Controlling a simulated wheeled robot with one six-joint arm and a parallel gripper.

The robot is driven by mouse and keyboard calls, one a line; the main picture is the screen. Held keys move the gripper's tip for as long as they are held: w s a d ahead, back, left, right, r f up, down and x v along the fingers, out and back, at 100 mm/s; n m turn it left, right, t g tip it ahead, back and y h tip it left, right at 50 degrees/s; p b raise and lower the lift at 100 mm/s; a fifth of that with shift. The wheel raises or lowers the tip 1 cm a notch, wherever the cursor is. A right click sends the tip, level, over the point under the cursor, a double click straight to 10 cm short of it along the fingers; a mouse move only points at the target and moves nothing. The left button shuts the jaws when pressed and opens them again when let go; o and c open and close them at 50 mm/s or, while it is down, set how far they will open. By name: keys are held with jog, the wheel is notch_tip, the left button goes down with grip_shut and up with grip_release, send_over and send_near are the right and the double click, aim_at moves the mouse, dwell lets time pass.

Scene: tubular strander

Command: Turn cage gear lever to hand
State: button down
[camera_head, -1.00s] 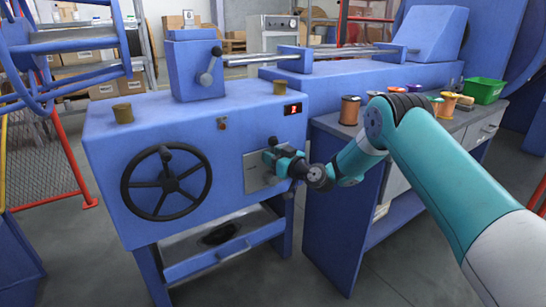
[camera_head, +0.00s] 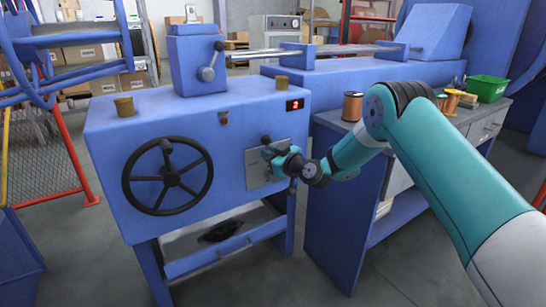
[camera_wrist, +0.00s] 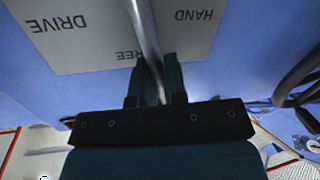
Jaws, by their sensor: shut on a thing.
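The cage gear lever shows in the wrist view as a bare metal rod (camera_wrist: 147,35) running from the top edge down between my fingers. My gripper (camera_wrist: 156,75) is shut on it. Behind it is a grey plate (camera_wrist: 85,35), seen upside down, with DRIVE at left, HAND at right and a partly covered word ending in REE between them. The rod crosses between DRIVE and HAND, near the partly covered word. In the head view my gripper (camera_head: 268,153) is at the plate (camera_head: 254,178) on the blue cabinet. A dark knob (camera_head: 266,140) shows just above it. The lever's pivot is hidden.
A black handwheel (camera_head: 167,177) is left of the plate. A small red display (camera_head: 294,105) is above it. A workbench (camera_head: 340,190) stands right, under my arm, with spools (camera_head: 352,106) and a green bin (camera_head: 487,88). Another ball-ended lever (camera_head: 208,72) is on top.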

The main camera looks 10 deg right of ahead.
aim_at(253, 158)
jog(key=shift+s+a+f+n+h+b, duration=0.15)
jog(key=shift+a+f+n+b, duration=0.1)
jog(key=shift+a+n+b, duration=0.4)
jog(key=shift+s+a+f+n+h+b, duration=0.1)
jog(key=shift+s+a+f+n+b, duration=0.25)
jog(key=shift+n, duration=0.4)
jog(key=shift+a+f+n+h+b, duration=0.15)
jog(key=shift+a+n+b, duration=0.45)
jog(key=shift+n, duration=0.1)
jog(key=c, duration=1.2)
grip_release()
jog(key=b+v, duration=0.1)
jog(key=v, duration=1.6)
jog(key=shift+s+d+r+b, duration=0.15)
jog(key=shift+s+r+b, duration=0.1)
jog(key=shift+b, duration=0.15)
